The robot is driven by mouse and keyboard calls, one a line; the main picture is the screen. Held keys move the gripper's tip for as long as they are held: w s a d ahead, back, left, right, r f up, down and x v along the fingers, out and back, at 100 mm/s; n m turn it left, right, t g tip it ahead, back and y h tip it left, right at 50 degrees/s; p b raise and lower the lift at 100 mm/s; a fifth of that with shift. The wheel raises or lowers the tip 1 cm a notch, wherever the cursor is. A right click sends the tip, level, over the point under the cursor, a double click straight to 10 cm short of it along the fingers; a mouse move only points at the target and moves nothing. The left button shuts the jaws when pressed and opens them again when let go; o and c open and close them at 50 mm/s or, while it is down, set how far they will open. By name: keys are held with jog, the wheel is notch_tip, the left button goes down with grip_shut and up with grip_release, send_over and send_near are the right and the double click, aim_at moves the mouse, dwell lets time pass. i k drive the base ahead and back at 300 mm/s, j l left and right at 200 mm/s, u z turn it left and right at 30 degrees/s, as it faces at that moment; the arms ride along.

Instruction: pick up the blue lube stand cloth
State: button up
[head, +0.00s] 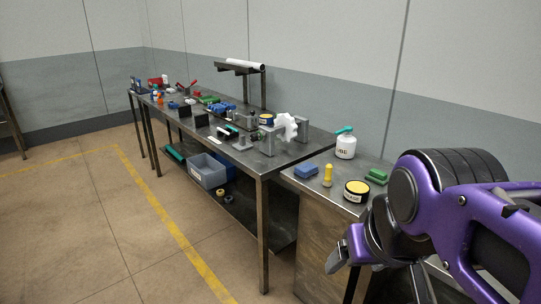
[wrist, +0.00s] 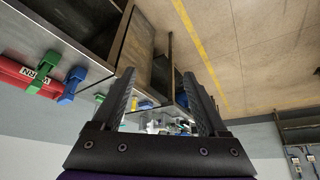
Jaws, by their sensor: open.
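The blue cloth (head: 306,171) looks like a small folded block. It lies flat near the left edge of the small metal-topped stand (head: 290,178) in the head view. My gripper (head: 345,268) is in front of the stand, to the right of and nearer than the cloth, and apart from it. In the wrist view my gripper (wrist: 159,76) has its two dark fingers spread with nothing held between them. I cannot tell whether any blue patch in the wrist view is this cloth.
A yellow bottle (head: 327,175), a round yellow-topped tin (head: 357,191), a green block (head: 376,176) and a white jar (head: 345,146) share the stand. A long cluttered workbench (head: 262,165) stands behind it to the left. The floor at left is clear.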

aim_at(305, 170)
jog(key=i+j+z, duration=0.1)
jog(key=j, duration=0.25)
jog(key=i+j+z, duration=0.2)
jog(key=j, duration=0.5)
jog(key=i+j+z, duration=0.25)
jog(key=i+j, duration=0.25)
jog(key=j, duration=0.25)
